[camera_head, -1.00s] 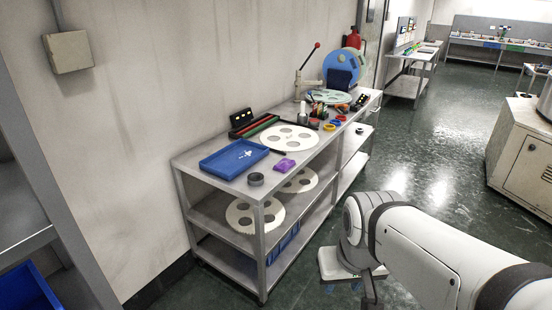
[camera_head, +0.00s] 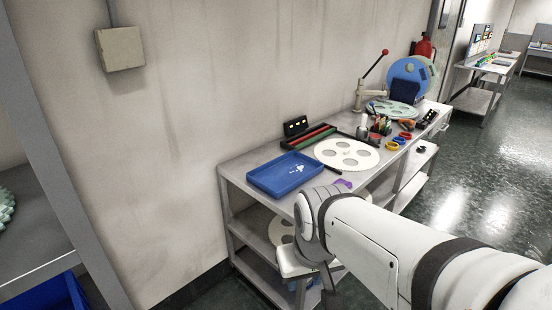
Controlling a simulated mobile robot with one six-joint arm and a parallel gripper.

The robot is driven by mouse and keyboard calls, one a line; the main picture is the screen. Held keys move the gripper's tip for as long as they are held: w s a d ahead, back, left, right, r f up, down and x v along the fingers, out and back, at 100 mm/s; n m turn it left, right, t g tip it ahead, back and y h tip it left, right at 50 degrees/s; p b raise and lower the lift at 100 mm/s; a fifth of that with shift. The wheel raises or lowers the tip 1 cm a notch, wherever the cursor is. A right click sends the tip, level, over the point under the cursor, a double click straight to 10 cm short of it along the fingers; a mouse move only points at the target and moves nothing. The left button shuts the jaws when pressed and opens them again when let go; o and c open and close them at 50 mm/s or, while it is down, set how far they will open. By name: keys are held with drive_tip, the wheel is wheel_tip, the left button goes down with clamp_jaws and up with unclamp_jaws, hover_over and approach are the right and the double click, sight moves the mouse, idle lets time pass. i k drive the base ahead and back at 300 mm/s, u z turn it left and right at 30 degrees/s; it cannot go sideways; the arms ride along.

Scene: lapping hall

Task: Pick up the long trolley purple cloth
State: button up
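A small piece of purple cloth (camera_head: 344,184) lies on the top of the long grey trolley (camera_head: 235,176), near its front edge. Only a sliver of the cloth shows, because my arm covers the rest. My gripper (camera_head: 330,296) hangs at the end of the arm, in front of the trolley and lower than its top in the picture. Only part of it shows, dark and pointing down, apart from the cloth. I cannot tell whether its fingers are open.
A blue tray (camera_head: 285,173), a white disc with holes (camera_head: 347,153) and a red and green rack (camera_head: 309,138) stand near the cloth. A lever press (camera_head: 362,93) and a blue round disc (camera_head: 408,78) stand farther back. A grey shelf frame (camera_head: 62,150) is at the left. Open floor (camera_head: 460,190) lies right.

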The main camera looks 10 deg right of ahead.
sight(348, 185)
drive_tip(key=i, duration=1.3)
drive_tip(key=z, duration=0.85)
